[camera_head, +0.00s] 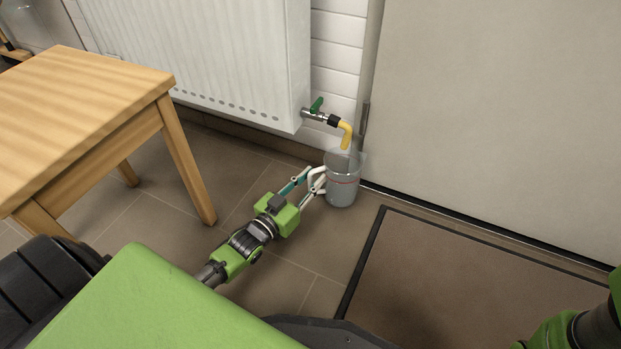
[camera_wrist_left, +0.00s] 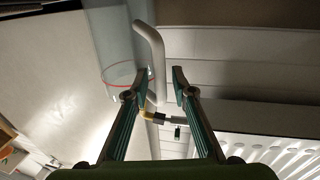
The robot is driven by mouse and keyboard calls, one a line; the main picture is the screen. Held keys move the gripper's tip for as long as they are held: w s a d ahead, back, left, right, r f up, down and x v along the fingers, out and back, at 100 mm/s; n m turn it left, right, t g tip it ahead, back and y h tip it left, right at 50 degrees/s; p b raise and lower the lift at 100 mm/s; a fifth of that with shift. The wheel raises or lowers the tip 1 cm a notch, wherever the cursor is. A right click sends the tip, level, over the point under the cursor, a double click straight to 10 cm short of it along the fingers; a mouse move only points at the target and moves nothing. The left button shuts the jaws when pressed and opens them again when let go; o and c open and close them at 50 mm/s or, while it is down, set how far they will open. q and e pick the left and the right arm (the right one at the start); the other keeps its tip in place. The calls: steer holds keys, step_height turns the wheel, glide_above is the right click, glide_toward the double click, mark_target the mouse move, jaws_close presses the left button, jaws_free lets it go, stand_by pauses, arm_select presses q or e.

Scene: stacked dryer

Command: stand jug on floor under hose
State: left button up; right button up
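A clear jug (camera_head: 343,190) with a red line stands upright by the wall, its base appearing to be at the floor. Its open top is just below the end of the yellow hose (camera_head: 346,135), which hangs from a tap with a green lever (camera_head: 317,104). My left gripper (camera_head: 318,181) is at the jug's pale handle, on its left side. In the left wrist view, the handle (camera_wrist_left: 154,50) lies between the two spread fingers (camera_wrist_left: 160,75), with a gap showing beside it. The jug (camera_wrist_left: 115,50) and hose (camera_wrist_left: 148,114) also show there. My right gripper is out of view.
A wooden table (camera_head: 85,95) stands at the left. A white radiator (camera_head: 215,55) hangs on the wall left of the tap. A grey door (camera_head: 490,110) is at the right, with a brown mat (camera_head: 450,270) before it. Tiled floor is clear around the jug.

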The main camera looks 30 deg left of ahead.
arm_select(q)
steer(key=shift+f, duration=0.55)
steer(key=shift+r, duration=0.45)
steer(key=s+a+p, duration=0.1)
steer(key=s+p, duration=0.6)
steer(key=s, duration=0.5)
steer(key=shift+a+r, duration=0.2)
steer(key=shift+a, duration=0.1)
